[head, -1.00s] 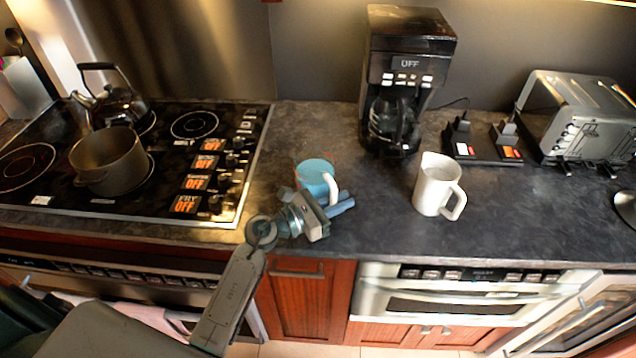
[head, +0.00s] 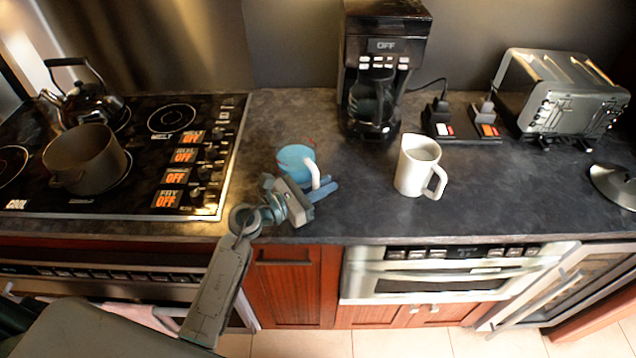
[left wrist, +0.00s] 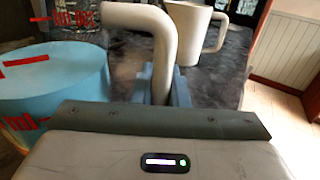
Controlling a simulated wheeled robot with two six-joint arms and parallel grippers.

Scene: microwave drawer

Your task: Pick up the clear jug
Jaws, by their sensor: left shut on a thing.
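The jug (head: 295,160) shows as a blue body with a white handle and red markings. It is on the counter by the stove, and I cannot tell whether its base touches the counter. In the left wrist view, the jug (left wrist: 50,85) has a blue surface with red marks and a see-through part above. Its pale handle (left wrist: 150,30) comes down between the fingers. My left gripper (head: 326,190) is shut on that handle; it also shows in the left wrist view (left wrist: 162,85). My right gripper is not in view.
A white pitcher (head: 412,170) stands to the right on the dark counter (head: 370,210). A coffee maker (head: 383,60) is behind, with a toaster (head: 560,90) at the back right. A stove with a pot (head: 85,160) and kettle (head: 90,105) lies left.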

